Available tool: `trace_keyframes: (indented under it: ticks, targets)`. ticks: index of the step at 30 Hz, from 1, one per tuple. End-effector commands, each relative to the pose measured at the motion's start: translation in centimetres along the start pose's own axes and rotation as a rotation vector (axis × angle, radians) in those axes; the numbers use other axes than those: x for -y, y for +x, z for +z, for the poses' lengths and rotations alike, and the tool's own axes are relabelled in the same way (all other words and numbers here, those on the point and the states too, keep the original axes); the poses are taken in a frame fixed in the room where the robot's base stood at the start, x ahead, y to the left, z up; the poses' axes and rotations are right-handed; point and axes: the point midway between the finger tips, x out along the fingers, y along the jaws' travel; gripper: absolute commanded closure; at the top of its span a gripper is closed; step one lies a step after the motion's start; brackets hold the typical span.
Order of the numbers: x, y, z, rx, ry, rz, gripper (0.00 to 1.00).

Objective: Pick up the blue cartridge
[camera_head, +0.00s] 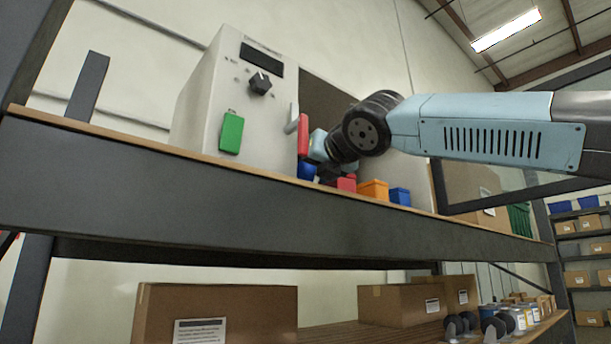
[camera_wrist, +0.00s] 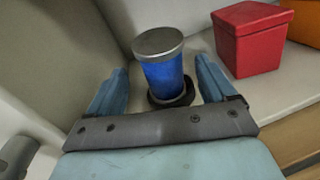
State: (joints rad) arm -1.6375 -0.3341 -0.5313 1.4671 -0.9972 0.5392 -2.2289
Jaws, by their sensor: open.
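The blue cartridge (camera_wrist: 165,78) stands upright in the wrist view, with a grey metal cap on top and a dark round base below. My gripper (camera_wrist: 166,82) is open, with one light blue finger on each side of the cartridge. The right finger looks close to it, and I cannot tell whether they touch. In the head view a small blue piece (camera_head: 307,171) shows on the shelf below my gripper (camera_head: 318,150), and it is probably this cartridge. My wrist hides part of that area.
A red box (camera_wrist: 250,42) stands just right of the cartridge, with an orange box (camera_head: 373,190) and a blue box (camera_head: 400,196) farther right. A grey machine (camera_head: 215,105) with a dial and a green part (camera_head: 231,133) stands left on the shelf (camera_head: 130,148).

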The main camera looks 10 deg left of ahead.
Motion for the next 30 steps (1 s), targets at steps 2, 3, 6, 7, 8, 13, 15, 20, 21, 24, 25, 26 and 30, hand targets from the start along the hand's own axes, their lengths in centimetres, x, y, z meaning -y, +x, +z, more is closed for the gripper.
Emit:
trace_keyframes:
  ticks: [2,3,6,7,8,13,15,20,21,24,25,26,30]
  targets:
    - [-0.1,0.2,0.0,0.0,0.0,0.002,0.16]
    - [-0.1,0.4,0.1,0.0,0.0,0.002,0.16]
    - [-0.1,1.1,0.1,0.0,0.0,0.003,0.16]
    - [0.0,1.4,0.2,0.0,-0.001,0.002,0.16]
    - [0.0,1.6,0.2,0.0,-0.001,0.003,0.16]
    - [0.2,2.9,0.4,0.0,0.001,0.003,0.16]
    - [0.2,3.5,0.3,-0.001,0.0,0.002,0.16]
    - [0.3,4.7,0.4,0.001,0.0,0.001,0.16]
    - [0.3,4.8,0.4,0.001,0.001,0.001,0.16]
    - [0.3,5.1,0.4,0.001,0.001,0.0,0.16]
    - [0.3,5.2,0.4,0.001,0.001,0.0,0.16]
    - [0.4,5.2,0.4,0.002,0.001,0.0,0.16]
    - [0.4,5.2,0.4,0.002,0.001,0.0,0.16]
